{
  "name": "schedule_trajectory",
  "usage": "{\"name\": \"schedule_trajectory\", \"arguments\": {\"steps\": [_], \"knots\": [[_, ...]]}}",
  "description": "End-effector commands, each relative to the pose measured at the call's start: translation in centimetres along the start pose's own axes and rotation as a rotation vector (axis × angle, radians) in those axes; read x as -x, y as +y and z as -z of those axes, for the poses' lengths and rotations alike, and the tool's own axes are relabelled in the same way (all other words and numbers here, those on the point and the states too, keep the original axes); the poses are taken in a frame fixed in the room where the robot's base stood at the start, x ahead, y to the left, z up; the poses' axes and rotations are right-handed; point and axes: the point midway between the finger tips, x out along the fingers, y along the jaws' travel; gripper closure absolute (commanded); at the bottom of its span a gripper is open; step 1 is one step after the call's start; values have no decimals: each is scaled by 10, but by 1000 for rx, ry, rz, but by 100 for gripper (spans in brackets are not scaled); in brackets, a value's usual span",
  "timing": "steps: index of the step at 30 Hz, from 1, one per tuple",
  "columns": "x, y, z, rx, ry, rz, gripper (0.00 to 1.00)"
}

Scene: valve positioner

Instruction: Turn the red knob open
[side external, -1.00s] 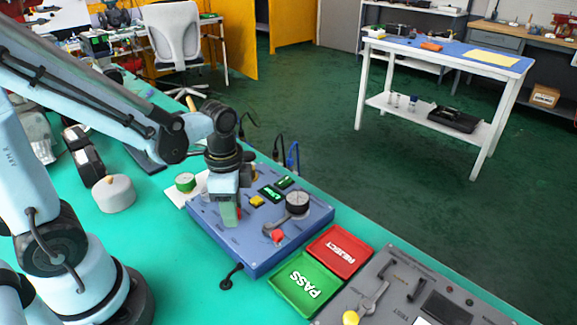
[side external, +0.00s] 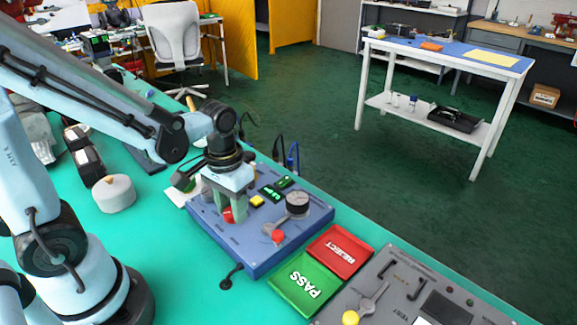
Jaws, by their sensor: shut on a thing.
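The red knob (side external: 228,215) sits at the left part of the blue panel box (side external: 262,262), partly hidden by the fingers. My gripper (side external: 231,214) points down over the panel and is shut on the red knob, with its greenish fingers on either side of it. The knob's exact angle is hard to read at this size.
On the same box are a yellow button (side external: 257,201), green displays, a black dial (side external: 298,200) and a red-tipped lever (side external: 278,237). A green PASS tray (side external: 304,284) and a red REJECT tray (side external: 339,251) lie at its right. A grey test fixture (side external: 415,290) stands beyond them.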

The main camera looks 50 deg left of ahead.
Motion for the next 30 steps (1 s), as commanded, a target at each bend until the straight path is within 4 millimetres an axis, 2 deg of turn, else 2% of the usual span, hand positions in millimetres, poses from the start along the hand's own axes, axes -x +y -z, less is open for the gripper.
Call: {"name": "schedule_trajectory", "arguments": {"steps": [6,15,30], "knots": [[0,0,0,184,-2,0,93],[0,-1,0,359,-2,0,93],[0,-1,0,435,-2,0,93]]}}
